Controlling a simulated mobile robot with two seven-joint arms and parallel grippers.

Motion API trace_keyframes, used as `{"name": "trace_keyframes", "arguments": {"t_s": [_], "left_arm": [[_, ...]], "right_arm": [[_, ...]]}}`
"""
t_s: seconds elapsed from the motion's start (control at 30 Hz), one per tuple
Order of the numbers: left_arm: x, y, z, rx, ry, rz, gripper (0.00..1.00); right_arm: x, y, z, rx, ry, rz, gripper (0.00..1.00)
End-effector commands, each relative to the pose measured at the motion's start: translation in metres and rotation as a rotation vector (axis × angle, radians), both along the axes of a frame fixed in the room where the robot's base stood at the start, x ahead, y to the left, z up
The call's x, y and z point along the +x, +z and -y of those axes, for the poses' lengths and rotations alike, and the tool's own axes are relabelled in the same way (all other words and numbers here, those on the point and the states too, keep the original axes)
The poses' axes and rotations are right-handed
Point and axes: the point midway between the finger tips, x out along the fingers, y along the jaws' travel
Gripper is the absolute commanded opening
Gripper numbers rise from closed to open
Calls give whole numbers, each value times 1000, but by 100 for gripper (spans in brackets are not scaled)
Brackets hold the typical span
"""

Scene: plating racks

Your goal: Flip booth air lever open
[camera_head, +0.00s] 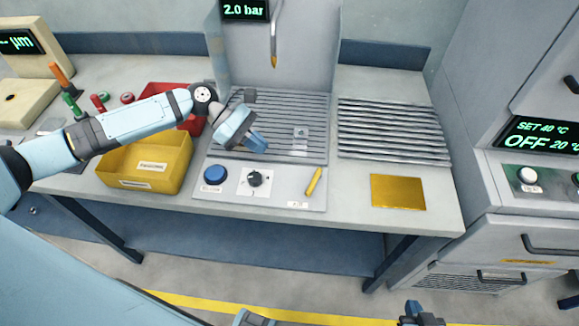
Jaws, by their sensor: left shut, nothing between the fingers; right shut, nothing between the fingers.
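The yellow air lever (313,182) sits on the front panel of the spray booth (214,176), at the panel's right end above a small "AIR" label. It lies tilted, its upper end leaning right. The booth display (244,9) reads 2.0 bar. My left gripper (259,146) is shut and empty over the booth's slatted bed, to the upper left of the lever and apart from it. My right gripper (420,315) appears at the bottom edge, mostly cut off, far below the lever and in front of the bench.
A blue button (215,174) and a black knob (255,179) share the panel. A yellow bin (147,178) and a red bin (160,90) stand left. A slatted rack (393,130) and gold plate (398,192) lie right. A nozzle (274,50) hangs above the bed.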

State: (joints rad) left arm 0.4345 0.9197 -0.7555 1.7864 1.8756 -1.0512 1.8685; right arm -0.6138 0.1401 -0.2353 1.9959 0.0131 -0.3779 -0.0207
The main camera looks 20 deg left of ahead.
Motion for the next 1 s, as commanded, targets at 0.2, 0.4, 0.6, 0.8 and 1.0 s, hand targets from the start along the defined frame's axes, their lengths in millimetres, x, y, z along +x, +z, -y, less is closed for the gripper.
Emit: {"name": "trace_keyframes", "arguments": {"t_s": [0.2, 0.4, 0.6, 0.8, 1.0], "left_arm": [[-1, -17, 30, -4, -2, -2, 0], [-2, -42, 67, -4, -3, -1, 0], [-3, -62, 96, -2, -4, 0, 0], [-4, -73, 111, -2, -3, 0, 0], [-4, -76, 114, -1, -2, 2, 0]], "right_arm": [[0, 5, 0, -1, -1, 0, 0], [0, 9, 1, -1, -1, -1, 0], [0, 12, 1, 0, -1, -2, 0], [-1, 14, 0, -1, -1, -3, 0], [-1, 14, 0, -1, -1, -3, 0]]}}
